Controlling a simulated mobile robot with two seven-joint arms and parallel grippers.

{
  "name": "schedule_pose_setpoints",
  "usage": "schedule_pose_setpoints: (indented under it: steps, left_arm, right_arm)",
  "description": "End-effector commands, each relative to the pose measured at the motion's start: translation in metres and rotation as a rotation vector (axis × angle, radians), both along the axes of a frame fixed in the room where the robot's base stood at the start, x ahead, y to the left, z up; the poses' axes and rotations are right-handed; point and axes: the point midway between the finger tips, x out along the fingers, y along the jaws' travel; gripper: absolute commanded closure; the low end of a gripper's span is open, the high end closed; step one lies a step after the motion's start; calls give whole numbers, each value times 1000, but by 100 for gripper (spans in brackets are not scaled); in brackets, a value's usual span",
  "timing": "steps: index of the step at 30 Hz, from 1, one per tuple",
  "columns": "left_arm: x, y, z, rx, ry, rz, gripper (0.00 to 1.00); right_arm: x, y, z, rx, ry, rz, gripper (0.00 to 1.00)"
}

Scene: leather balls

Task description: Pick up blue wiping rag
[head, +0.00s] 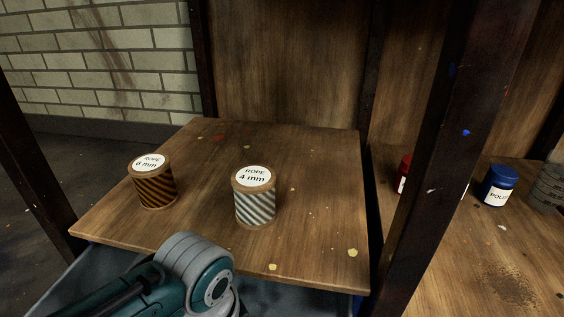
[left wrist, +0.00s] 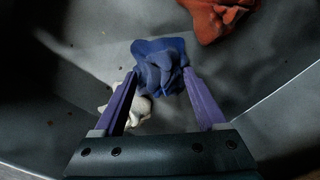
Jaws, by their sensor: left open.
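The blue wiping rag (left wrist: 160,66) shows in the left wrist view as a crumpled bundle on a grey surface. My left gripper (left wrist: 159,82) is open, with one finger on each side of the rag's lower part. I cannot tell whether the fingers touch it. In the head view my left arm reaches down past the front edge of the shelf, and its gripper and the rag are hidden there. My right gripper is in neither view.
A red-orange rag (left wrist: 217,18) and a whitish rag (left wrist: 140,110) lie near the blue one, inside grey sloping walls. In the head view, two rope spools (head: 153,182) (head: 255,197) stand on the wooden shelf (head: 310,230). A dark post (head: 440,150) separates it from a blue can (head: 497,187).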

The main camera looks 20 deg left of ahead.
Motion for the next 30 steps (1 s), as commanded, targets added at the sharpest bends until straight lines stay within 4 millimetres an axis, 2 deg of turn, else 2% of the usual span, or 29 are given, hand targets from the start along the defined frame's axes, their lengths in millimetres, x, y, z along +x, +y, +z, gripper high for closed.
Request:
schedule_pose_setpoints:
  steps: [4, 23, 30]
  left_arm:
    - [0, 0, 2, 0, 0, 0, 27]
    - [0, 0, 2, -1, -1, 0, 98]
    - [0, 0, 2, -1, -1, 0, 100]
  right_arm:
    - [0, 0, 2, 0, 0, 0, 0]
    - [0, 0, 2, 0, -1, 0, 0]
    - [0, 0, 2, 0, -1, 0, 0]
